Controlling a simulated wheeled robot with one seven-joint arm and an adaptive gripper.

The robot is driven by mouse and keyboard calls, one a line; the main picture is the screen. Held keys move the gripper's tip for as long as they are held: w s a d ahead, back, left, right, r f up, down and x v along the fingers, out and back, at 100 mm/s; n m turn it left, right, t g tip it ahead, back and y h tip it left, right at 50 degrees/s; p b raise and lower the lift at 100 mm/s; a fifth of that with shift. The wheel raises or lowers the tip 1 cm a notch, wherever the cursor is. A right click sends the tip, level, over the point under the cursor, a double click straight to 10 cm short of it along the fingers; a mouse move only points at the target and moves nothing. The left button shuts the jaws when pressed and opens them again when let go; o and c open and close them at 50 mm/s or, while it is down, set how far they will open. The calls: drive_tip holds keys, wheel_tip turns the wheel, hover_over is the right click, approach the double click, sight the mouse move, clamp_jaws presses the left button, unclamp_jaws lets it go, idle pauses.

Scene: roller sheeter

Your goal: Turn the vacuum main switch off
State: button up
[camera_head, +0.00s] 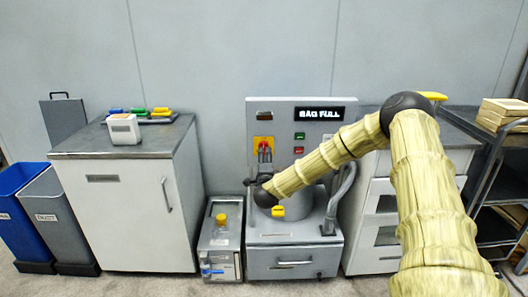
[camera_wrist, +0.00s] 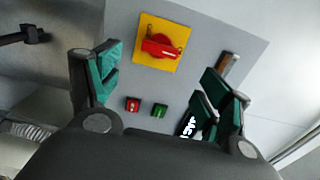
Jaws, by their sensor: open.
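The vacuum main switch is a red rotary handle (camera_wrist: 161,47) on a square yellow plate (camera_wrist: 143,60), on the grey panel of the machine. In the wrist view its handle lies roughly crosswise, slightly tilted. In the head view the switch (camera_head: 264,147) is at the panel's left, its handle looking roughly upright. My gripper (camera_wrist: 160,84) is open with green-padded fingers spread wide and nothing between them. The switch shows beyond the fingers, toward the top of the wrist view. In the head view my gripper (camera_head: 261,179) is small and dark, just below the switch; its fingertips are hard to make out.
A green button (camera_head: 299,136) and a red button (camera_head: 298,150) sit right of the switch. A display (camera_head: 320,113) reads "BAG FULL". A grey hose (camera_head: 341,195) runs down the machine's right side. A white cabinet (camera_head: 125,210) stands left and a dark shelf rack (camera_head: 487,180) right.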

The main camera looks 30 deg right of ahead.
drive_tip(key=p+x, duration=0.1)
drive_tip(key=x, duration=0.9)
drive_tip(key=shift+w, duration=0.1)
drive_tip(key=c, duration=1)
